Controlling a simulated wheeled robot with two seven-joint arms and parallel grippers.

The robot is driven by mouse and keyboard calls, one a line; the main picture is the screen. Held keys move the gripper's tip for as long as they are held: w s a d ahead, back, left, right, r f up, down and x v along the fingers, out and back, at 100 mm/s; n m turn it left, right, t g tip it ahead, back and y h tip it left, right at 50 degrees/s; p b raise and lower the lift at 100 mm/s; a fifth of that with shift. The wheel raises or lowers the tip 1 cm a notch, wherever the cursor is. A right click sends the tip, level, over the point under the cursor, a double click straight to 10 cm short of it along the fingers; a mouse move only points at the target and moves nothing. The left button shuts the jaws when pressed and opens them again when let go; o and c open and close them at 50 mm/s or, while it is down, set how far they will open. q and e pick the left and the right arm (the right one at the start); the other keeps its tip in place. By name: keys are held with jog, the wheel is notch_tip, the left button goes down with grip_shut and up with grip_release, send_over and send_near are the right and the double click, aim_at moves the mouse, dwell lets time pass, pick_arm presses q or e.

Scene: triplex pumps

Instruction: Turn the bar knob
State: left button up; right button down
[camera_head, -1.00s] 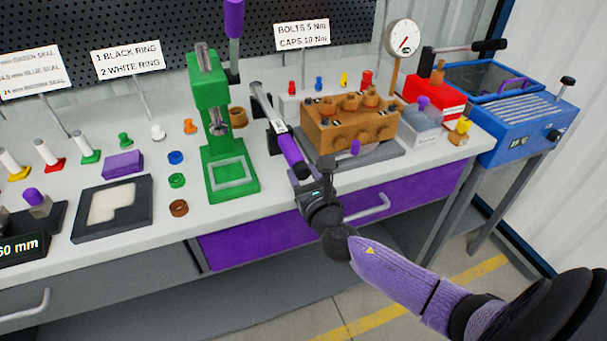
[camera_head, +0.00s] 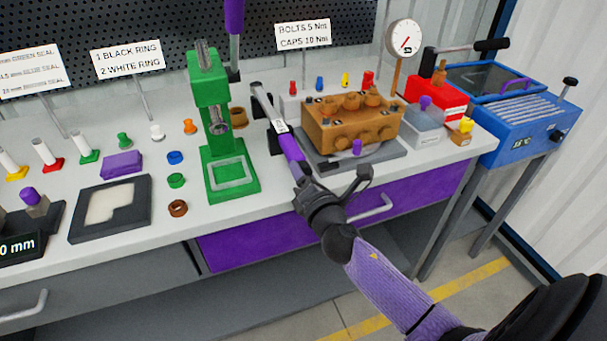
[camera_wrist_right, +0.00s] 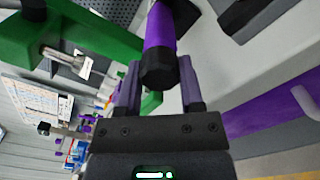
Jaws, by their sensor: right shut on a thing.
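A bar-shaped tool (camera_head: 268,110) with a white scale and a purple handle (camera_head: 291,147) slants down over the front of the bench, beside the brown pump block (camera_head: 352,122). My right gripper (camera_head: 300,178) is shut on the lower end of this handle. In the right wrist view the handle (camera_wrist_right: 160,33) and its black faceted end lie between my two fingers (camera_wrist_right: 158,72). I cannot tell which of these is the bar knob. My left gripper is out of view.
A green press (camera_head: 216,120) stands close left of the tool. A round gauge (camera_head: 404,38) stands behind the pump block. Red and blue machines (camera_head: 530,105) are at the right. A purple drawer (camera_head: 260,233) is below the bench edge. Loose rings and plugs lie at the left.

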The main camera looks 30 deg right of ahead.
jog(key=shift+m, duration=1.6)
jog(key=shift+c, duration=1.1)
grip_release()
jog(key=v, duration=1)
